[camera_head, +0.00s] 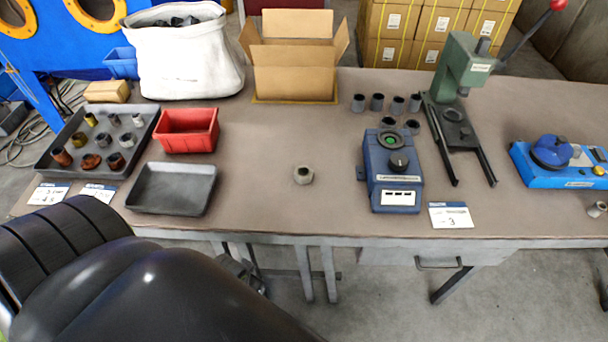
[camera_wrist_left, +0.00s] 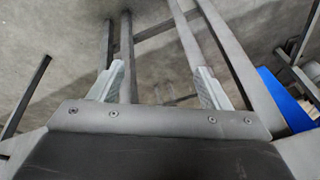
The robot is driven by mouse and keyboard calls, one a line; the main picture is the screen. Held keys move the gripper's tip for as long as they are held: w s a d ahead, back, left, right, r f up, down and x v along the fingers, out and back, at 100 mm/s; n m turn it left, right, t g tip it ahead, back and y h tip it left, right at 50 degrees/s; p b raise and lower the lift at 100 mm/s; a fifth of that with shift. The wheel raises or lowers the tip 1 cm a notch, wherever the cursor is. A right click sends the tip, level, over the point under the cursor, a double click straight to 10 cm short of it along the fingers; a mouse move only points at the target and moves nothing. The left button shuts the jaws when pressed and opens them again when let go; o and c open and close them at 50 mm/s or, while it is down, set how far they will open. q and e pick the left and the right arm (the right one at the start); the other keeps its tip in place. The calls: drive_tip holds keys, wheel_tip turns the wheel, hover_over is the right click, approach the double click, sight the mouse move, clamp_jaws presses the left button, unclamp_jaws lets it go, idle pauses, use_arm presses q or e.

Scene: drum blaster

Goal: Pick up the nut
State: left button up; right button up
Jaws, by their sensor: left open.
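A grey hex nut (camera_head: 303,175) lies alone on the brown tabletop, near the middle of the table and left of the blue device. Another nut (camera_head: 597,209) lies at the right edge of the head view, in front of the blue fixture. My left gripper (camera_wrist_left: 158,85) shows in the left wrist view with its two fingers apart and nothing between them. Behind the fingers are the floor and table legs. In the head view my left arm fills the lower left and the gripper itself is hidden. My right gripper is in neither view.
An empty black tray (camera_head: 131,199), a red bin (camera_head: 219,136) and a grey tray (camera_head: 44,165) of assorted nuts stand on the left. A blue device (camera_head: 380,170), a green press (camera_head: 465,65) and a blue fixture (camera_head: 545,180) stand on the right. A cardboard box (camera_head: 293,80) is behind.

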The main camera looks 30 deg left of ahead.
use_arm(q)
wheel_tip(320, 180, up, 14)
drive_tip(key=t, duration=0.1)
drive_tip(key=w+r+t, duration=0.2)
drive_tip(key=w+a+r+t, duration=0.1)
drive_tip(key=w+r+t, duration=0.1)
drive_tip(key=w, duration=0.1)
drive_tip(key=w+a+r+t, duration=0.1)
drive_tip(key=w, duration=0.2)
drive_tip(key=shift+w+a+r+m+t, duration=0.1)
drive_tip(key=shift+a+r+m+t, duration=0.1)
drive_tip(key=shift+r+m+t, duration=0.15)
drive_tip(key=w+r+t+h, duration=0.2)
drive_tip(key=w+r, duration=0.1)
drive_tip(key=r, duration=0.1)
drive_tip(key=b, duration=0.1)
approach(307, 170)
drive_tip(key=shift+w+a+f+t, duration=0.1)
drive_tip(key=shift+w+f+t, duration=0.15)
drive_tip(key=shift+w, duration=0.2)
drive_tip(key=shift+f+x, duration=0.2)
drive_tip(key=shift+x, duration=2.7)
drive_tip(key=shift+s, duration=0.15)
drive_tip(key=shift+c, duration=0.6)
drive_tip(key=c, duration=1)
drive_tip(key=shift+c, duration=0.2)
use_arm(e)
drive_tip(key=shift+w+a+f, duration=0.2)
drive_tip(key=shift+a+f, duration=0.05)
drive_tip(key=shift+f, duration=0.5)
